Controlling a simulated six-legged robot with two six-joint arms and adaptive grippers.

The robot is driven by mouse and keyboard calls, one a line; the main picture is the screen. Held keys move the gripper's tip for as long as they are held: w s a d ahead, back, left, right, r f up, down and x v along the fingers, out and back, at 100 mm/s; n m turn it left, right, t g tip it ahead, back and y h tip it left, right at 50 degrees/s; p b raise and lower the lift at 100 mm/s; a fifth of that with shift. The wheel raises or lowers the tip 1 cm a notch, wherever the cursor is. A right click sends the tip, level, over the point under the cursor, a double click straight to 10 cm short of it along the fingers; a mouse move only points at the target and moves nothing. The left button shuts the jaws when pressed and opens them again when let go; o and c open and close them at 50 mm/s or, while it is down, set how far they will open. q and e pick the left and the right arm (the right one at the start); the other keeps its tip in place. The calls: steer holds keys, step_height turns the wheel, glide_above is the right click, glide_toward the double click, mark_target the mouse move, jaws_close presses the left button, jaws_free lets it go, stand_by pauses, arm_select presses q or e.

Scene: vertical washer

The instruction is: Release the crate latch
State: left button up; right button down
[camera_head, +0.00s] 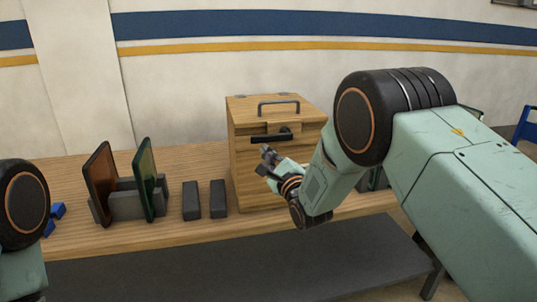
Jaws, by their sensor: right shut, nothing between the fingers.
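A wooden crate (246,175) stands on the wooden table, its lid down. A dark handle (278,103) is on top of the lid. A dark latch bar (263,139) lies level across the upper front. My right gripper (265,158) is shut and empty, in front of the crate just below the latch. Whether it touches the latch or the crate front I cannot tell. My right arm hides the crate's lower right part. On the left edge only a part of my left arm shows; its gripper is out of view.
Left of the crate, two dark blocks (191,200) stand on the table (75,165). Further left, a grey rack (125,204) holds a brown panel (101,183) and a green panel (147,180). Small blue blocks (57,211) lie at far left. A blue chair (525,125) stands at far right.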

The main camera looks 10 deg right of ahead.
steer(key=s+f+b, duration=0.1)
steer(key=s+f, duration=0.5)
steer(key=s, duration=0.3)
steer(key=shift+s+d+f+b, duration=0.15)
steer(key=shift+s+d+b, duration=0.05)
steer(key=shift+s+b, duration=0.2)
